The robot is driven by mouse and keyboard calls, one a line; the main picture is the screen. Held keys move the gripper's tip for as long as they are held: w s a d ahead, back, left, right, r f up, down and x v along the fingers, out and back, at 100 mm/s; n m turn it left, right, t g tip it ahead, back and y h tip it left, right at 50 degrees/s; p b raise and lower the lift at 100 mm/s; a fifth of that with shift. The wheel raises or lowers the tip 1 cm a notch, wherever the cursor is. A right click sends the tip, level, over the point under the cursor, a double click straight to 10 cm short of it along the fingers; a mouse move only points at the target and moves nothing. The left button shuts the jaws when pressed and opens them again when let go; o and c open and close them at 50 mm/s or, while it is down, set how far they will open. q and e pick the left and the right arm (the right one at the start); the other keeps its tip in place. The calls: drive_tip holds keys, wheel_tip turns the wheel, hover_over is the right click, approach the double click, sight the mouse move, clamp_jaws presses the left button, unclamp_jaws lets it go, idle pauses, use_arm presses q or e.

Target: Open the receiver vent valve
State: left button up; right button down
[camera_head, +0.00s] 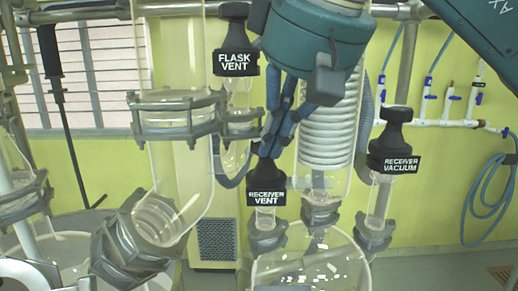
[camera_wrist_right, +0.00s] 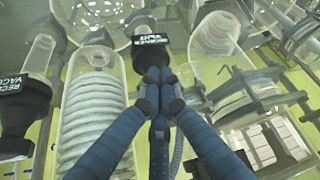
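The receiver vent valve (camera_head: 267,184) is a black knob with a white-lettered label, upright on a glass neck at the centre of the head view. Its label also shows upside down in the right wrist view (camera_wrist_right: 150,40). My right gripper (camera_head: 267,152) comes down from above, its blue fingers drawn together at the top of this knob. In the right wrist view the fingertips (camera_wrist_right: 158,76) meet closely over the knob and hide its upper part. They look shut on it. My left gripper is not in view.
The flask vent valve (camera_head: 237,62) stands close by at upper left, and the receiver vacuum valve (camera_head: 394,160) at right. A glass coil condenser (camera_head: 325,135) is just right of my fingers. Glass vessels with grey clamps (camera_head: 180,115) crowd the left.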

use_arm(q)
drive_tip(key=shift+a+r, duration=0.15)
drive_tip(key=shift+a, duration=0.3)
use_arm(e)
drive_tip(key=shift+w+d, duration=0.1)
drive_tip(key=shift+w, duration=0.05)
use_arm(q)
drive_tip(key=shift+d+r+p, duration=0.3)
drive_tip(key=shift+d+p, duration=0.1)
use_arm(e)
drive_tip(key=shift+w, duration=0.15)
use_arm(q)
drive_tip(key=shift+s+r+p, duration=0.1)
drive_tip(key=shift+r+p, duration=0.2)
drive_tip(key=shift+p, duration=0.05)
use_arm(e)
drive_tip(key=shift+d, duration=0.1)
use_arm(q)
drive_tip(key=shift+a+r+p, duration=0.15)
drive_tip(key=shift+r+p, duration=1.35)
use_arm(e)
drive_tip(key=shift+w+d, duration=0.25)
drive_tip(key=shift+d, duration=0.25)
drive_tip(key=shift+w+d, duration=0.25)
drive_tip(key=shift+d, duration=0.25)
drive_tip(key=shift+w+d, duration=0.2)
drive_tip(key=shift+w, duration=0.2)
drive_tip(key=shift+s+d, duration=0.15)
